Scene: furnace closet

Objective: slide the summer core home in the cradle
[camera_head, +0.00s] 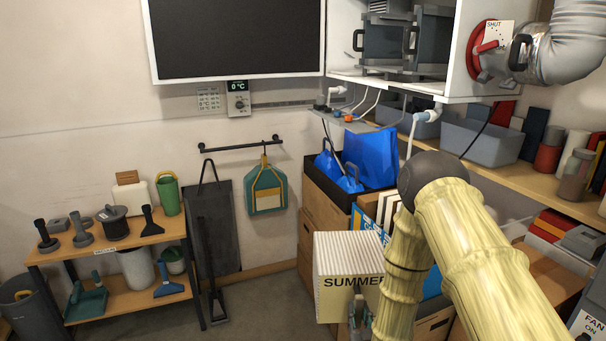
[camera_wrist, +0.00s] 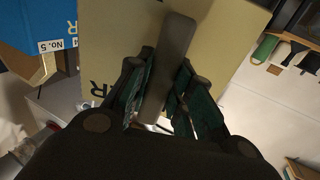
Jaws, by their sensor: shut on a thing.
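The summer core (camera_head: 348,262) is a tan box with a pleated pale side and the word SUMMER, low at the centre right in the head view. Its tan face (camera_wrist: 112,45) fills the top of the wrist view. My gripper (camera_wrist: 160,85) is shut on the grey bar handle (camera_wrist: 168,60) on that face. In the head view my gripper (camera_head: 360,315) shows only partly, at the core's lower front. A dark grey framed unit with handles (camera_head: 385,42) sits inside the open white cabinet (camera_head: 340,50) at the top. I cannot tell whether it is the cradle.
A red valve wheel marked SHUT (camera_head: 487,48) and a silver duct (camera_head: 575,35) are right of the cabinet. A shelf with grey bins (camera_head: 480,140) lies below. Blue bags (camera_head: 370,158) stand behind the core. A tool rack (camera_head: 110,250) is left; open floor lies between.

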